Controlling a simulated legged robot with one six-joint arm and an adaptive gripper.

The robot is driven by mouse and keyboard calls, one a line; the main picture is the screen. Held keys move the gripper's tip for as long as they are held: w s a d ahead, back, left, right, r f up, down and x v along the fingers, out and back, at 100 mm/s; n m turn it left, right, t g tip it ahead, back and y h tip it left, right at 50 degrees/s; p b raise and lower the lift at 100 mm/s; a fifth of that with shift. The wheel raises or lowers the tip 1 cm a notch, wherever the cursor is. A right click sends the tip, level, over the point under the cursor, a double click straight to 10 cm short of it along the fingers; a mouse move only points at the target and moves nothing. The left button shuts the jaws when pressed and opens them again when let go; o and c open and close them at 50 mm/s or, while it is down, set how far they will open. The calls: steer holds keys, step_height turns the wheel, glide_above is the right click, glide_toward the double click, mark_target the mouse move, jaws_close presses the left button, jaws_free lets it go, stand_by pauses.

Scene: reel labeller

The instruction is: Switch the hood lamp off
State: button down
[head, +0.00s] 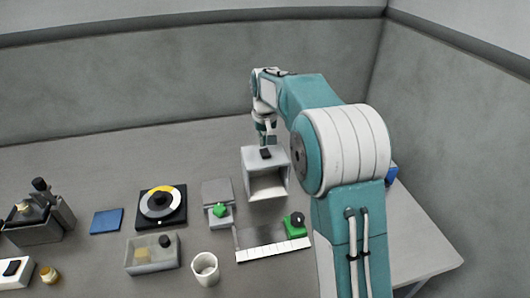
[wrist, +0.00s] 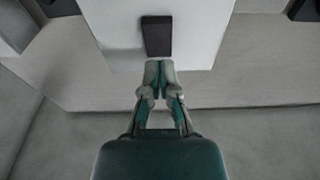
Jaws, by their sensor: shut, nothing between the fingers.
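The hood is a white box (head: 250,161) with an open front, standing on the table near the middle of the head view. A black rocker switch (head: 265,153) is on its top face. In the wrist view the switch (wrist: 156,36) lies on the white top (wrist: 195,40), just beyond my fingertips. My gripper (wrist: 159,65) is shut and empty, pointing down at the hood's top near the back edge. In the head view my gripper (head: 268,143) is right behind the switch. I cannot tell whether it touches. The hood's inside looks pale; whether the lamp is lit is unclear.
Left of the hood stand a grey device with a green knob (head: 220,210), a round dial on a black base (head: 161,204), a clear bin (head: 153,255), a white cup (head: 205,269) and a blue pad (head: 107,221). A green block with a black knob (head: 296,224) sits in front.

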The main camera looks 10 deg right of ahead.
mark_target(264, 150)
steer(key=shift+r, duration=2.65)
steer(key=shift+r, duration=0.1)
steer(key=s+r+t, duration=0.1)
steer(key=s+r, duration=0.3)
steer(key=s, duration=0.6)
steer(key=s+r+t, duration=0.1)
steer(key=s+r, duration=0.2)
steer(key=s, duration=0.7)
steer(key=s+f+t, duration=0.1)
steer(key=s+f, duration=0.2)
steer(key=s, duration=0.5)
steer(key=s+f, duration=0.3)
steer(key=s, duration=0.5)
steer(key=shift+s+t, duration=0.25)
steer(key=shift+t, duration=0.15)
